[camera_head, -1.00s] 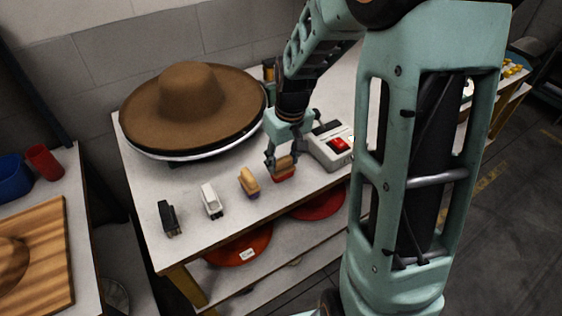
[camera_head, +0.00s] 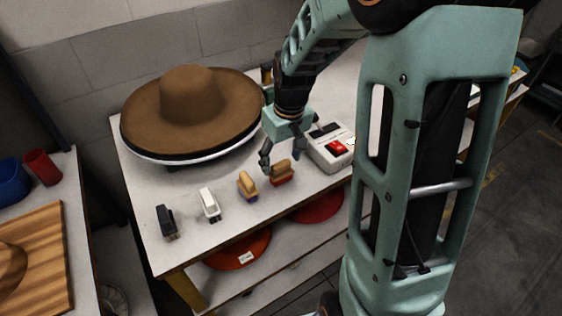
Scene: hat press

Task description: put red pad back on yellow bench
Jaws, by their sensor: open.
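The red pad (camera_head: 282,180) with its tan wooden handle (camera_head: 281,168) stands upright on the white top of the bench (camera_head: 230,220), which has yellow legs (camera_head: 187,291). It is at the right end of a row of pads and brushes. My gripper (camera_head: 280,159) is open and empty, fingers pointing down, just above and behind the red pad's handle. The handle is not between the fingers as far as I can see. Whether a finger touches it I cannot tell.
A blue-based pad (camera_head: 248,187), a white brush (camera_head: 210,205) and a dark brush (camera_head: 166,222) stand left of the red pad. A control box with a red switch (camera_head: 336,148) is close on the right. A brown hat (camera_head: 191,103) sits behind. Orange discs (camera_head: 240,250) lie on the lower shelf.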

